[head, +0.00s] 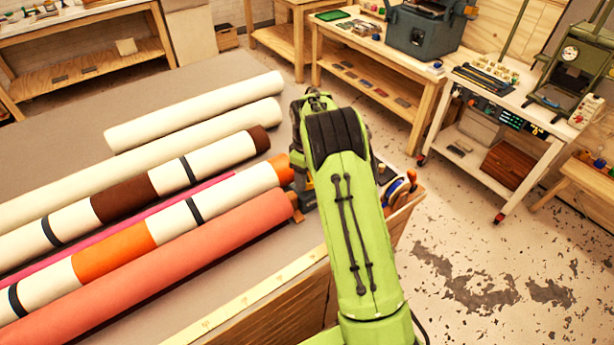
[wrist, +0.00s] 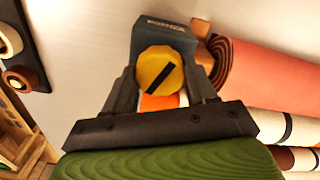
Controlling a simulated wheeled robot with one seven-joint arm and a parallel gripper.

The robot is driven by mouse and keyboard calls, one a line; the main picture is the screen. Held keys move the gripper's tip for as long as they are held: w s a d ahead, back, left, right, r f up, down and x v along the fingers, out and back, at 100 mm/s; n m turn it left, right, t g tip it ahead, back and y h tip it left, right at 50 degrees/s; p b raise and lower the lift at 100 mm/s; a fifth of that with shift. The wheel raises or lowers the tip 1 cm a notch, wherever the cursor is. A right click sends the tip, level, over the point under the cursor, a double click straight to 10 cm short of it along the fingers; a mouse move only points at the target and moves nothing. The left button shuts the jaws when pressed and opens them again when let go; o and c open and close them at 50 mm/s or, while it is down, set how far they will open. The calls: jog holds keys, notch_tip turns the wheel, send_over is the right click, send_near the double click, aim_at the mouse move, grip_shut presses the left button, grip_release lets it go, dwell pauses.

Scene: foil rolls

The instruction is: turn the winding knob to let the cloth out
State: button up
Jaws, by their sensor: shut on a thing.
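In the wrist view a round yellow knob (wrist: 155,68) with a slanted black stripe sits on a dark blue-grey housing (wrist: 178,38). My gripper (wrist: 160,82) has a dark finger on each side of the knob and is shut on it. A patch of orange (wrist: 160,102) shows just below the knob, between the fingers. In the head view my green arm hides the knob and most of the gripper. Part of the housing (head: 308,192) shows at the arm's left side, by the right end of the white, black-banded and orange roll (head: 130,248).
A coral roll (head: 165,262) lies nearest along the table; it also shows in the wrist view (wrist: 265,75). A brown-banded roll (head: 125,199) and cream rolls (head: 200,110) lie behind. A yellow ruler strip (head: 265,290) follows the table edge. Small spools (head: 398,190) stand right of my arm.

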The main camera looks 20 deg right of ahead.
jog(key=n+b, duration=0.1)
jog(key=n, duration=0.3)
jog(key=shift+n, duration=0.4)
jog(key=n+b, duration=0.2)
jog(key=n, duration=0.3)
jog(key=shift+w, duration=0.1)
jog(key=n+b, duration=0.2)
jog(key=n, duration=0.3)
jog(key=shift+n, duration=0.4)
jog(key=n+b, duration=0.1)
jog(key=n, duration=0.3)
jog(key=shift+n+b, duration=0.3)
jog(key=shift+b, duration=0.1)
jog(key=n, duration=0.4)
jog(key=shift+n+b, duration=0.3)
jog(key=shift+b, duration=0.1)
jog(key=n, duration=0.5)
jog(key=n+p, duration=0.1)
jog(key=n, duration=0.4)
jog(key=shift+n, duration=0.4)
jog(key=n+b, duration=0.1)
jog(key=n, duration=0.3)
jog(key=shift+n, duration=0.3)
